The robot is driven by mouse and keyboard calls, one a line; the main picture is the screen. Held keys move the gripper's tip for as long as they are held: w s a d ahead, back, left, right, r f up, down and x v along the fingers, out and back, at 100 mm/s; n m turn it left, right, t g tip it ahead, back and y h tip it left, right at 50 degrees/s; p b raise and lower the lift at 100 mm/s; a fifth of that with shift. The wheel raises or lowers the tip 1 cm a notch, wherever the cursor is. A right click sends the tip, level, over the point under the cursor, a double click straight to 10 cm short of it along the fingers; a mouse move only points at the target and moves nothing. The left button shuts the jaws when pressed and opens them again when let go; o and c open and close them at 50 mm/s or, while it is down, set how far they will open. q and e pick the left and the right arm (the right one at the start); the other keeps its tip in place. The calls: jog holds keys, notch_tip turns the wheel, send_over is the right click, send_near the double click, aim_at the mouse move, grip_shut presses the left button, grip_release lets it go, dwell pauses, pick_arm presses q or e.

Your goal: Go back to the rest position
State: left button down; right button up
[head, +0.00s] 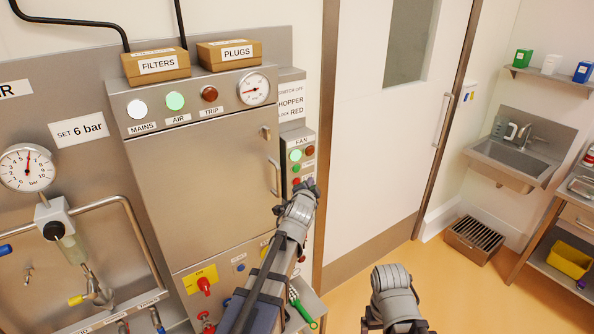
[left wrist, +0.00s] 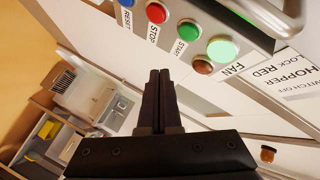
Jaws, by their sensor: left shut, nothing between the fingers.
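My left arm reaches up from the bottom of the head view. Its gripper (head: 309,184) is just in front of the lower part of the narrow fan panel (head: 300,143), right of the steel cabinet. In the left wrist view the two dark fingers (left wrist: 160,98) are shut together with nothing between them. The panel's blue RESET, red STOP and green START buttons show beyond the fingertips, apart from them in that picture. My right arm shows only as a grey link at the bottom of the head view; its gripper is out of view.
The steel cabinet (head: 205,170) with its handle and lit AIR lamp (head: 175,101) stands close left of my left arm. Pipes and a gauge (head: 27,167) are further left. A white door (head: 385,110), a sink (head: 520,150) and open orange floor (head: 450,290) lie right.

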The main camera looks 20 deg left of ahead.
dwell(0.4)
pick_arm(q)
jog(key=s+d+f+n+g+b, duration=0.1)
jog(key=s+d+f+g+b, duration=0.15)
jog(key=s+f, duration=0.2)
jog(key=s+d+f+n+g+b, duration=0.1)
jog(key=s+d+f+g, duration=0.15)
jog(key=f, duration=0.35)
jog(key=s+d+f+n+g+b, duration=0.1)
jog(key=s+d+f+g, duration=0.2)
jog(key=s, duration=0.6)
jog(key=s+d+f+n+g+b, duration=0.1)
jog(key=s+d+f+g, duration=0.3)
jog(key=s, duration=0.5)
jog(key=s+d+f+n+g+h+b, duration=0.1)
jog(key=s+d+f+n+g+b, duration=0.1)
jog(key=s+f, duration=0.5)
jog(key=shift+s+d+g, duration=0.7)
jog(key=shift+s+d, duration=0.3)
jog(key=shift+s, duration=0.1)
